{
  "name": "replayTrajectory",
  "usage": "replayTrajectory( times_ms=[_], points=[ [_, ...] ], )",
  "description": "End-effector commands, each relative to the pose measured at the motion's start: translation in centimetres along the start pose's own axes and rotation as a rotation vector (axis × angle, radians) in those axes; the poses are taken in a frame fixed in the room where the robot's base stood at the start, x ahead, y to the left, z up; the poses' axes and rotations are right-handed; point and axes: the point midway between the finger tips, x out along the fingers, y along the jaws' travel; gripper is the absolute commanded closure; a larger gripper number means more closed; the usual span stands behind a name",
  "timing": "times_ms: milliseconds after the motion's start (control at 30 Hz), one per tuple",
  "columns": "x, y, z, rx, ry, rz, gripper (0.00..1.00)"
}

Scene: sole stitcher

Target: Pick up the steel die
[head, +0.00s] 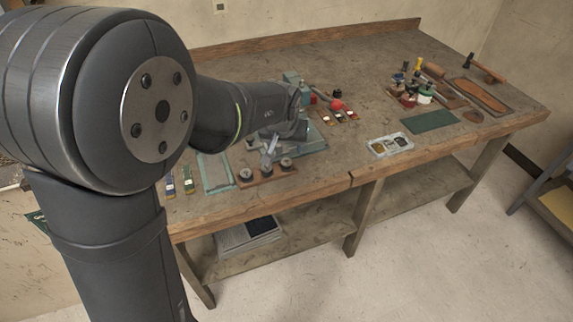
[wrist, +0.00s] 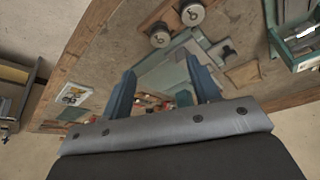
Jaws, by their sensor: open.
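Several round steel pieces with dark centres stand on a wooden strip (head: 262,179) near the bench's front edge. They look like dies, but I cannot tell which one is the steel die. In the wrist view, one round piece (wrist: 160,36) and another (wrist: 193,13) show at the top, beyond my fingertips. My gripper (wrist: 161,66) is open, with its two blue fingers apart and nothing seen between them. In the head view, my gripper (head: 270,148) is low over the bench, just behind the strip and partly hidden by my arm.
A green machine base (head: 315,146) stands close behind my gripper. A pale tray (head: 390,145) of small parts lies to the right. A red-knobbed tool (head: 337,104), a green mat (head: 430,121) and several pots and tools lie farther right. Bench (head: 325,183) is clear right of the strip.

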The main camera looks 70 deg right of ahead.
Motion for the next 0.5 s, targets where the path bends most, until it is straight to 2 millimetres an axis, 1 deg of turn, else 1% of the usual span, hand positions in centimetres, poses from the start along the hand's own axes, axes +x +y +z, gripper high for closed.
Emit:
replayTrajectory(
  times_ms=[33, 100, 200, 433, 500],
  points=[
    [1.1, 0.0, 0.1, 0.000, -0.004, -0.001, 0.44],
    [2.3, 0.0, 0.1, 0.000, -0.003, -0.001, 0.44],
    [3.6, 0.0, 0.0, 0.000, -0.002, 0.000, 0.44],
    [5.0, 0.0, 0.0, 0.000, 0.000, 0.000, 0.44],
    [5.8, -0.1, 0.1, 0.000, -0.002, 0.000, 0.44]
  ],
)
